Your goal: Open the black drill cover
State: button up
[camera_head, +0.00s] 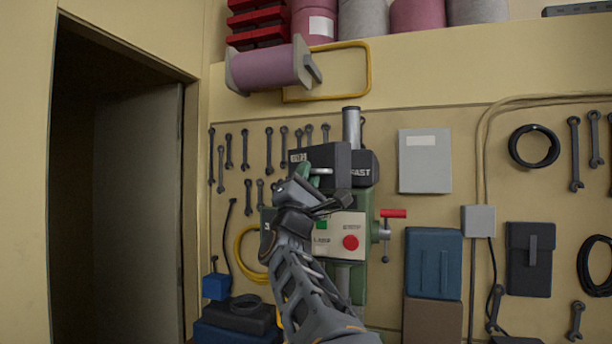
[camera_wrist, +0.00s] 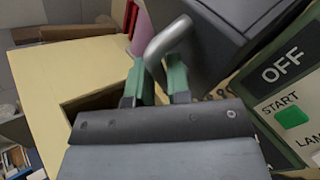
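The drill press (camera_head: 340,235) stands against the wall, with a black cover (camera_head: 338,160) at its top. The black cover fills the upper right of the wrist view (camera_wrist: 228,42). A bent grey metal handle (camera_wrist: 168,38) sticks out from the cover; a small part shows in the head view (camera_head: 321,171). My gripper (camera_head: 309,172) is at the front left of the cover, and its green fingers (camera_wrist: 160,78) are close on both sides of the handle's end. The fingers appear shut on the handle. My arm hides part of the drill's front.
A panel with a green START button (camera_wrist: 291,116) and a red button (camera_head: 350,242) is below the cover. A red-handled lever (camera_head: 393,213) sticks out right. A grey wall box (camera_head: 425,160) and hanging wrenches surround the drill. A shelf with spools is above.

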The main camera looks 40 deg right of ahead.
jog(key=shift+o, duration=0.4)
jog(key=b+v, duration=0.1)
jog(key=v, duration=1.3)
jog(key=shift+c, duration=0.2)
